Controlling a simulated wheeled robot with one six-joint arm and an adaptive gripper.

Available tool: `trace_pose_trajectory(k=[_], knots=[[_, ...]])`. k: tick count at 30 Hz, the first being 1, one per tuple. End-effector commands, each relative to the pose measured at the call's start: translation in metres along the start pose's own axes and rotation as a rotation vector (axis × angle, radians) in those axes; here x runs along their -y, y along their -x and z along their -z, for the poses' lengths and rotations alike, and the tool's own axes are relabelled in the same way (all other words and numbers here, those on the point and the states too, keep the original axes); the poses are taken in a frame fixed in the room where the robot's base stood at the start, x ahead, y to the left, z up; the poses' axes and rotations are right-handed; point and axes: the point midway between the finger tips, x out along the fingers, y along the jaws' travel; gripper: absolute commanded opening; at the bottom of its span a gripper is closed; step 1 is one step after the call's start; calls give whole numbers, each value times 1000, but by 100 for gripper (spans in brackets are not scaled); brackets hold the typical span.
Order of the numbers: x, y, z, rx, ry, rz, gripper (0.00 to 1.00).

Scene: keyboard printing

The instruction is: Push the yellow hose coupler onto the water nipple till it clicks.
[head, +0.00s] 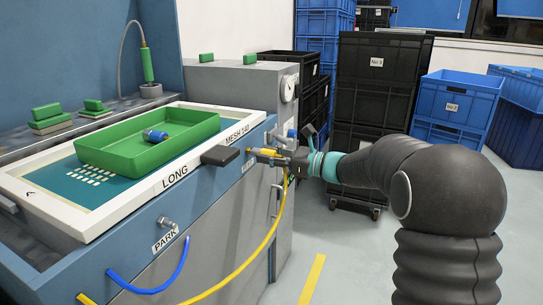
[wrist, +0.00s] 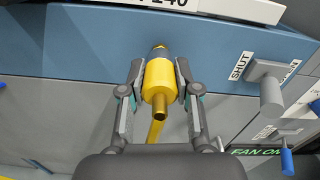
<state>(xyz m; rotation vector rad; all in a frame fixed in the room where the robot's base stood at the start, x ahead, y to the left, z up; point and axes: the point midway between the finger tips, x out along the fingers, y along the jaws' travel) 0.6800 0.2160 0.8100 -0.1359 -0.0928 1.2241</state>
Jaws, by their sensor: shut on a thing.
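The yellow hose coupler (wrist: 160,80) sits between the two fingers of my gripper (wrist: 158,92) in the wrist view, its brass end towards the camera. My gripper is shut on it from both sides. In the head view the coupler (head: 267,152) is level with the machine's front panel, and my gripper (head: 274,156) comes in from the right. The water nipple (head: 250,152) is at the panel, just left of the coupler. The coupler's far end hides most of it in the wrist view, so I cannot tell how far they overlap. The yellow hose (head: 272,232) hangs below.
A SHUT-labelled lever (wrist: 266,82) and a blue-tipped handle (wrist: 286,160) stick out right of my gripper. A blue hose (head: 160,285) loops lower left. Black crates (head: 372,100) stand behind my arm.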

Motion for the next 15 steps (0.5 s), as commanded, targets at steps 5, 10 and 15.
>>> trace_pose_trajectory(k=[5,10,15], knots=[[0,-6,0,0,0,1,0],[0,-8,0,0,0,2,44],[0,-8,0,0,0,1,61]])
